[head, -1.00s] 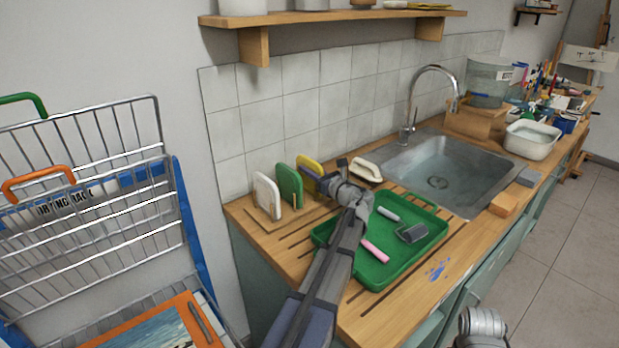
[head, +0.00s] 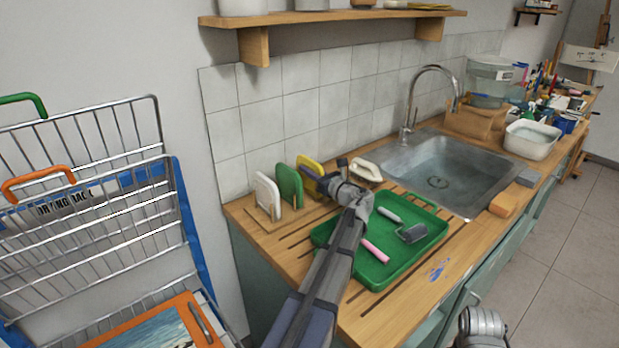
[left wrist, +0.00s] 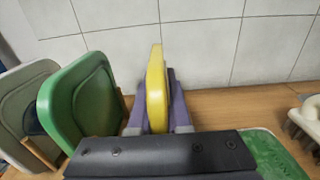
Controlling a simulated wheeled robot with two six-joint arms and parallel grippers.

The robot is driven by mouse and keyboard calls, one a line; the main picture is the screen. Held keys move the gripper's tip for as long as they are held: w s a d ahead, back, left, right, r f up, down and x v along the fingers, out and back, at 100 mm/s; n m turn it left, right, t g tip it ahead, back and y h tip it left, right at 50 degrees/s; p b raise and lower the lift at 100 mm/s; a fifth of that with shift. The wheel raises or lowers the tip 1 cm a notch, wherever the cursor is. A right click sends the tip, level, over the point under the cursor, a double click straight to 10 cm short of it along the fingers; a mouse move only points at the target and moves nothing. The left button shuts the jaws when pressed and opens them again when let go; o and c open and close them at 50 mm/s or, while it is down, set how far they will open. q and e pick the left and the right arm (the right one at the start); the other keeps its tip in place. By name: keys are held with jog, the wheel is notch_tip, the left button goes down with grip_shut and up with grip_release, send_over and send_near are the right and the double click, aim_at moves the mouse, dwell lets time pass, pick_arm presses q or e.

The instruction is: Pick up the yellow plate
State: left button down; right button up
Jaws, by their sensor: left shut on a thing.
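The yellow plate (head: 308,174) stands upright on the wooden counter at the right end of a row of plates. It also shows in the left wrist view (left wrist: 156,85), edge-on between the two fingers. My left gripper (head: 325,182) is shut on the yellow plate; in the left wrist view its fingers (left wrist: 158,115) sit on both sides of it. The plate's lower part is hidden behind my gripper. Part of my right arm shows at the bottom of the head view, but its gripper's fingers are out of sight.
A green plate (head: 288,186) and a white plate (head: 266,196) stand in a wooden rack (head: 262,222) left of the yellow one. A green tray (head: 385,272) with a roller lies under my left arm. A white-handled brush (head: 367,170) and the sink (head: 450,170) are to the right.

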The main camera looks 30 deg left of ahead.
pick_arm(q)
notch_tip(320, 180, up, 10)
jog(key=p, duration=1)
dwell(1.0)
notch_tip(320, 180, up, 2)
jog(key=shift+r+p, duration=0.15)
jog(key=shift+p, duration=1.05)
